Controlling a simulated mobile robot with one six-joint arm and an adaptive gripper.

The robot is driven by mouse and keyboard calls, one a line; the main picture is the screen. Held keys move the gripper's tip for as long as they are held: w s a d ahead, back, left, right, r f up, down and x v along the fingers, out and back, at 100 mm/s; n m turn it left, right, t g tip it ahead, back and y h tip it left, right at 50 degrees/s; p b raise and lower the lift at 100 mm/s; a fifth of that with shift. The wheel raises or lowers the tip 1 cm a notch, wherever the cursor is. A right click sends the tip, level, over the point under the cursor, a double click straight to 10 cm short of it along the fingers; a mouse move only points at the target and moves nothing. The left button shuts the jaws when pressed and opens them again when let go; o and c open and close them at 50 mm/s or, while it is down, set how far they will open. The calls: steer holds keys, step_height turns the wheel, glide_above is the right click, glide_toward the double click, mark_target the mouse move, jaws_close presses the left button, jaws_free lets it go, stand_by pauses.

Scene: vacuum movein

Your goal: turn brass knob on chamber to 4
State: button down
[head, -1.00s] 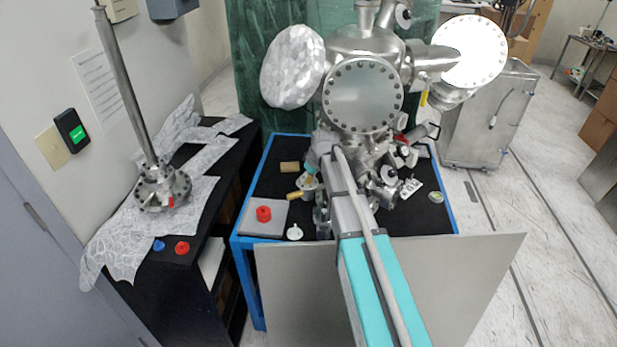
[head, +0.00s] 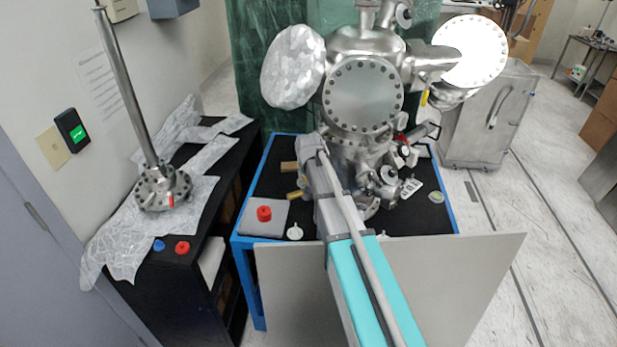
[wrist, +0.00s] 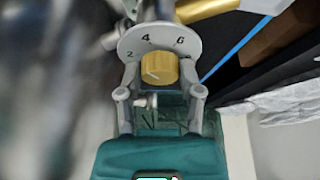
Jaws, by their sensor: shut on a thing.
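The brass knob (wrist: 160,66) sits in front of a pale round dial plate (wrist: 130,43) in the wrist view. The numbers 2, 4 and 6 show along the plate's upper part. A short light mark on the knob's face seems to lie toward its lower left, but it is small and blurred. My gripper (wrist: 159,75) has one finger on each side of the knob and is shut on it. In the head view the chamber (head: 363,95) stands on the cart, and my arm hides the gripper and the knob.
The blue-edged cart (head: 240,218) carries a grey block with a red cap (head: 264,213) and a small white part (head: 294,232). A grey panel (head: 460,280) stands at the cart's front. A black shelf (head: 170,285) with foil and a flanged tube is at left.

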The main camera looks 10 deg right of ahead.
steer(key=shift+m+h, duration=0.5)
steer(key=shift+m, duration=0.8)
steer(key=shift+g, duration=0.3)
steer(key=shift+c, duration=1.3)
jaws_free()
steer(key=shift+n, duration=0.3)
